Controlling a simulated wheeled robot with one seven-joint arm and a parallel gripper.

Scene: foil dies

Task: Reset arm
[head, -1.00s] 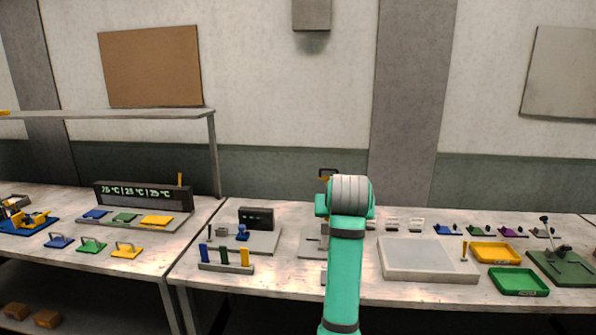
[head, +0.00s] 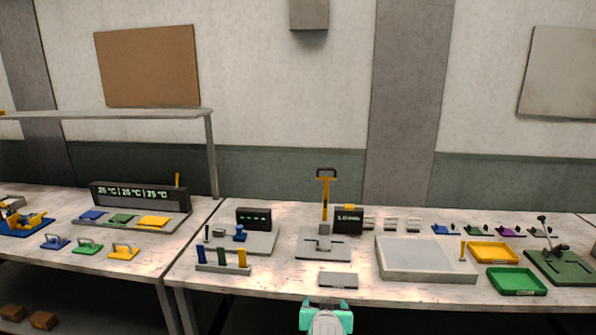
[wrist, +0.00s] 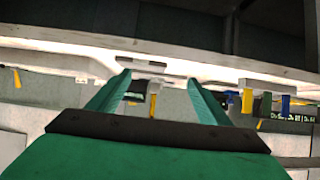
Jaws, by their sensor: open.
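My arm (head: 326,318) is folded low, and only its teal upper part shows at the bottom middle of the head view, in front of the right table. My gripper (wrist: 158,86) shows in the wrist view as two green fingers spread apart. Nothing is between the fingertips. The wrist picture appears upside down, with the table edge (wrist: 270,72) and the post rack beyond the fingers. The gripper itself is hidden in the head view.
The right table (head: 235,292) holds a press with a yellow handle (head: 325,190), a flat grey plate (head: 338,280), a large pale block (head: 427,262), a yellow tray (head: 493,252), a green tray (head: 517,281) and a post rack (head: 222,267). A left table (head: 140,266) stands beside it.

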